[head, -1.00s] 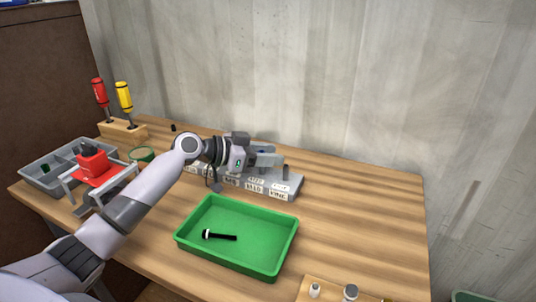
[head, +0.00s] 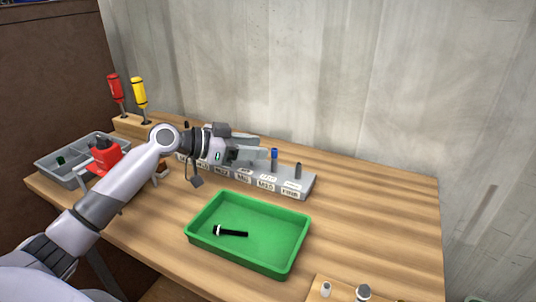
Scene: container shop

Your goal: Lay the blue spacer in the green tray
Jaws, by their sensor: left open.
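The blue spacer (head: 274,153) is a small upright blue cylinder on the grey labelled rack (head: 306,187) at the back of the table. My left gripper (head: 262,154) reaches over the rack from the left and is open, its fingers pointing right. Its fingertips are just left of the blue spacer; nothing shows between them. The green tray (head: 215,252) lies in front of the rack, with a black bolt-like piece (head: 231,232) inside. My right gripper is out of view.
A dark pin (head: 298,170) stands at the rack's right end. A grey divided bin (head: 62,175), a red holder (head: 106,158) and red and yellow screwdrivers (head: 139,93) are at the left. A wooden block with pegs (head: 363,292) is at the front right. The table's right side is clear.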

